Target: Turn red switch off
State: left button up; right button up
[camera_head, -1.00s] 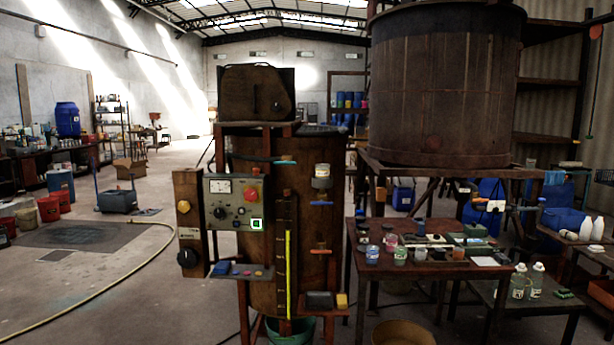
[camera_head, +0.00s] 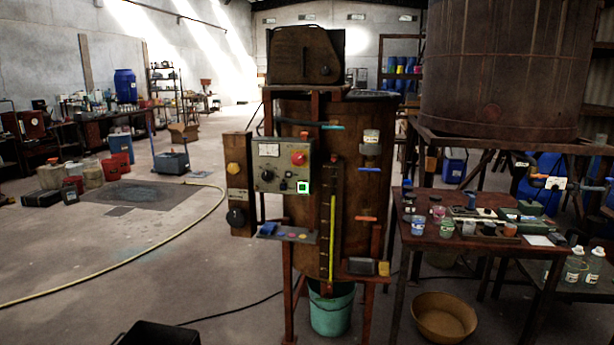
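A grey control panel (camera_head: 268,178) is fixed to the left front of a rusty brown vat (camera_head: 360,220) on a metal stand. A red round knob (camera_head: 298,158) sits at the panel's upper right; it looks like the red switch, but its setting is too small to tell. The panel also has a dial gauge (camera_head: 268,149), a black knob (camera_head: 267,174) and a green-lit square (camera_head: 303,187). Neither of my grippers shows in the head view.
A wooden table (camera_head: 420,242) with jars stands right of the vat. A teal bucket (camera_head: 331,312) is under the vat and a brown basin (camera_head: 444,318) is on the floor at right. A yellow hose (camera_head: 120,268) crosses the left floor. A black box (camera_head: 160,334) is at the bottom.

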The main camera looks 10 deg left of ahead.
aim_at(297, 159)
jog(key=i+l+u, duration=0.1)
jog(key=i+u, duration=0.2)
jog(key=u, duration=0.15)
jog(key=i+l+u, duration=0.25)
jog(key=u, duration=0.2)
